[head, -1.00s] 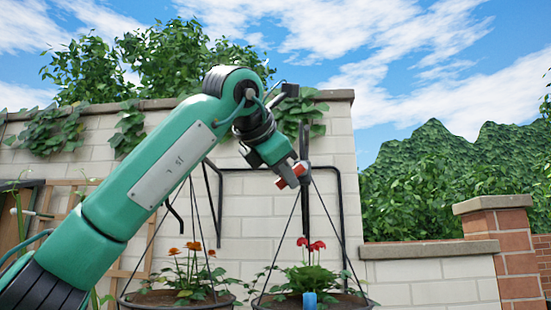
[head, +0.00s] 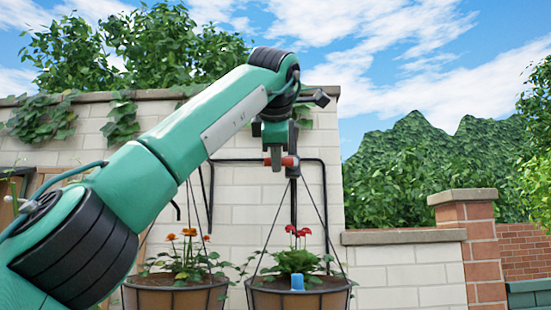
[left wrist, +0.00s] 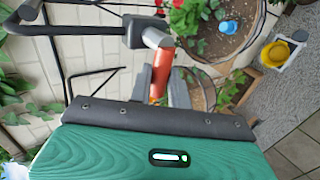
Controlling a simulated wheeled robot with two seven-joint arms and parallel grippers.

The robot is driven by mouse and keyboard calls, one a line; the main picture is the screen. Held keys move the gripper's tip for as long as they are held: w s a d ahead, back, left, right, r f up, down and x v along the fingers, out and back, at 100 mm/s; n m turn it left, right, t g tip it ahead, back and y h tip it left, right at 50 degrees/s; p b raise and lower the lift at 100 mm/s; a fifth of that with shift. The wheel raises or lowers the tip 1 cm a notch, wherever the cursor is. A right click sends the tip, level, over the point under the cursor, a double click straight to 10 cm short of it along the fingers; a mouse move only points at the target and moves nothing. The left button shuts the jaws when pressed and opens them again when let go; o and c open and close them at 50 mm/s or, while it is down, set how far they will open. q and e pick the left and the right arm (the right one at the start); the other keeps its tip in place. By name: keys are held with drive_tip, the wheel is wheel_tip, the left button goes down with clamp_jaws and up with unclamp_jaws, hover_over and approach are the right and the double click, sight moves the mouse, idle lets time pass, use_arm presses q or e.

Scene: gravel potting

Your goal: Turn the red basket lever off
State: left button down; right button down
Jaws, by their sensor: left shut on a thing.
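The red lever (head: 289,161) sits on the dark bracket above the hanging basket with red flowers (head: 262,298). It lies about level in the head view. My left gripper (head: 276,162) points down from above with its fingers at the lever and is shut on it. In the left wrist view the red lever (left wrist: 161,72) runs from a grey joint down to my left gripper (left wrist: 172,92), and my gripper body hides its lower end. My right gripper is in neither view.
A second basket with orange flowers (head: 172,298) hangs to the left. A black bracket frame (head: 326,200) stands against the pale block wall (head: 240,195). A blue object (head: 297,282) stands in the red-flowered basket. A yellow bowl (left wrist: 276,52) shows below in the left wrist view.

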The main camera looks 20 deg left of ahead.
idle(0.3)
use_arm(q)
drive_tip(key=c, duration=1.5)
unclamp_jaws()
drive_tip(key=shift+c, duration=0.2)
drive_tip(key=shift+o, duration=1.2)
drive_tip(key=shift+d, duration=0.15)
drive_tip(key=v, duration=1.3)
drive_tip(key=shift+s+d+r, duration=0.2)
drive_tip(key=shift+s, duration=0.05)
